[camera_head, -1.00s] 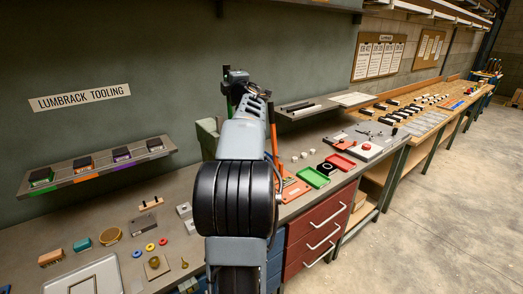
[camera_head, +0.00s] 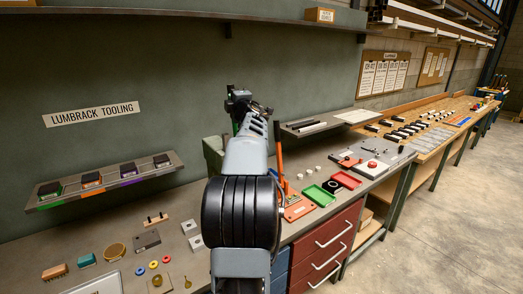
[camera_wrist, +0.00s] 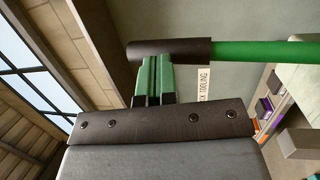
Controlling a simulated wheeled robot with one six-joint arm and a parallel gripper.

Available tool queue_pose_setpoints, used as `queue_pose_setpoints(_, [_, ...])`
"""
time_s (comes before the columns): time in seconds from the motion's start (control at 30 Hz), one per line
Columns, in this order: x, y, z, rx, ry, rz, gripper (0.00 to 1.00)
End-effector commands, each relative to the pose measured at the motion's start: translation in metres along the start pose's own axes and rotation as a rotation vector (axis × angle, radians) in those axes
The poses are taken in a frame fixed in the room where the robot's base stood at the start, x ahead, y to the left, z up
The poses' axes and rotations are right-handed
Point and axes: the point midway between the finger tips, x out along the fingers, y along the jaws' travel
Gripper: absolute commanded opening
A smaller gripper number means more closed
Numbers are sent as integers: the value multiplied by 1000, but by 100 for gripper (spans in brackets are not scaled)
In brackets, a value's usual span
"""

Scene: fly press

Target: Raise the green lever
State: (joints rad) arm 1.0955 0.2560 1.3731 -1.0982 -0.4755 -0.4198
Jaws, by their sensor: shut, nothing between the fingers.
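The green lever (camera_wrist: 265,51) crosses the upper part of the wrist view as a green bar with a black grip (camera_wrist: 170,49) on its left end. My gripper (camera_wrist: 153,62) is shut and empty. Its fingertips end right at the edge of the black grip, and they seem to touch it, but the grip is not between them. In the head view my gripper (camera_head: 240,98) is at the far end of my raised arm, in front of the wall. Only a small bit of green shows beside it there; most of the lever is hidden behind my arm.
An orange lever (camera_head: 279,150) on an orange base stands just right of my arm. Green (camera_head: 319,196) and red trays lie on the bench beyond it. A wall shelf (camera_head: 320,124) is right of my gripper; a tool rack (camera_head: 108,182) is at left.

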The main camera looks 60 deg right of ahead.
Motion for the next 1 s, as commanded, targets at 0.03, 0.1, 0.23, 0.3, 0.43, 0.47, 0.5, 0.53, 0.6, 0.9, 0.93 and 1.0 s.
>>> queue_pose_setpoints(0.03, [-1, 0, 0, 0, 0, 0, 0])
queue_pose_setpoints(0.1, [-6, 2, -1, -1, 0, 2, 0])
queue_pose_setpoints(0.23, [-21, 7, -4, 0, -1, 3, 0])
queue_pose_setpoints(0.3, [-32, 10, -8, 0, 0, 3, 0])
queue_pose_setpoints(0.43, [-60, 17, -8, -2, 0, 4, 0])
queue_pose_setpoints(0.47, [-65, 19, -9, -2, 2, 3, 0])
queue_pose_setpoints(0.5, [-72, 21, -10, -1, 4, 3, 0])
queue_pose_setpoints(0.53, [-78, 22, -11, -1, 6, 3, 0])
queue_pose_setpoints(0.6, [-89, 26, -12, 0, 9, 3, 0])
queue_pose_setpoints(0.9, [-121, 35, -12, 0, 9, 1, 0])
queue_pose_setpoints(0.93, [-122, 36, -12, 1, 8, 1, 0])
queue_pose_setpoints(1.0, [-124, 36, -12, 1, 8, 1, 0])
